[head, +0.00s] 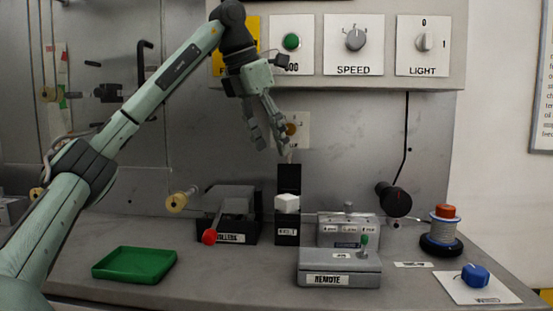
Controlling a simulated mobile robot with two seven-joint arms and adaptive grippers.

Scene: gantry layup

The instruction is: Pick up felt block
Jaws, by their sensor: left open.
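A small white block (287,203), the one thing here that looks like the felt block, sits at the front of a black upright holder (288,178) at the middle of the bench. My left gripper (271,149) hangs above and slightly left of the block, fingers pointing down. Its fingers are apart and nothing shows between them. A clear gap separates the fingertips from the block. My right gripper is not in view.
A dark roller unit with a red knob (210,237) stands left of the holder. A grey remote box (340,280) with a green lever is at front right. A green tray (134,276) lies at left. A wire spool (443,226) and blue knob (475,276) are at right.

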